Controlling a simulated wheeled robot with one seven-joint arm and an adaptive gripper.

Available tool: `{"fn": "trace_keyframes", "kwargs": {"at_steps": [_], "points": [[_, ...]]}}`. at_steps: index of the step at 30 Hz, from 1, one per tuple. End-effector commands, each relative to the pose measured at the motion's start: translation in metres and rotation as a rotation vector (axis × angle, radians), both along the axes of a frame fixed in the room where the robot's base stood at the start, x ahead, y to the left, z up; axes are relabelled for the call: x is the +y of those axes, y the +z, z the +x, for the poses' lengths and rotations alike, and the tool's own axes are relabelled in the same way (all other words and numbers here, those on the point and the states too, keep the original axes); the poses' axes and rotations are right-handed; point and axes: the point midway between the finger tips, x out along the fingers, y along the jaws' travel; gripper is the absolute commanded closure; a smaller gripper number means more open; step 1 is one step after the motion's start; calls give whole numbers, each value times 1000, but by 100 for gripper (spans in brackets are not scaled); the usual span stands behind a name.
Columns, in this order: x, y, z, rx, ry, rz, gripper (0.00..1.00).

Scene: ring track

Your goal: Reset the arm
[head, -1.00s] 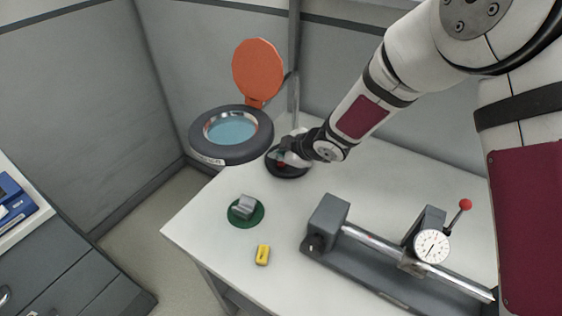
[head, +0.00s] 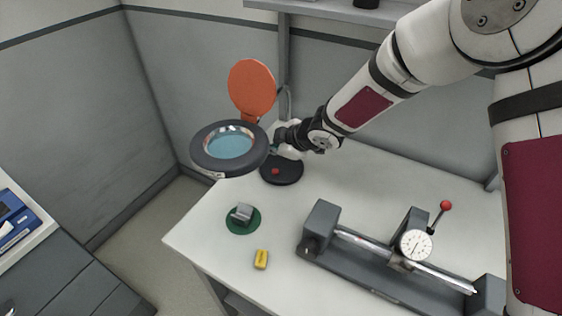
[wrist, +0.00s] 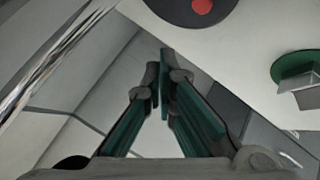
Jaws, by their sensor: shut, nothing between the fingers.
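My arm reaches from the upper right over the white table. My gripper (wrist: 160,65) is shut and empty in the wrist view, with its two fingertips together. In the head view my gripper (head: 274,148) is beside the dark ring of the magnifier lamp (head: 232,148), above the lamp's round black base (head: 290,173). A red spot (head: 275,171) shows on that base, and it also shows in the wrist view (wrist: 202,5). The fingertips are partly hard to make out in the head view.
The magnifier's orange lid (head: 252,88) stands raised. A grey metal block (head: 242,213) sits on a green disc (head: 243,229). A bench gauge with dial (head: 415,245) fills the right. The table behind the gauge is clear.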

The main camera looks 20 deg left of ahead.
Motion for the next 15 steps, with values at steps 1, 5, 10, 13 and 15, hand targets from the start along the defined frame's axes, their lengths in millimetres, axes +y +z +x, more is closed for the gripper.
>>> {"fn": "trace_keyframes", "kwargs": {"at_steps": [1,5,10,13,15], "points": [[0,0,0,0,0,0,100],[0,0,0,0,0,0,100],[-22,21,14,-14,-72,-20,100],[-63,52,32,-25,-198,-56,100],[-99,78,43,-29,-309,-82,100]]}}
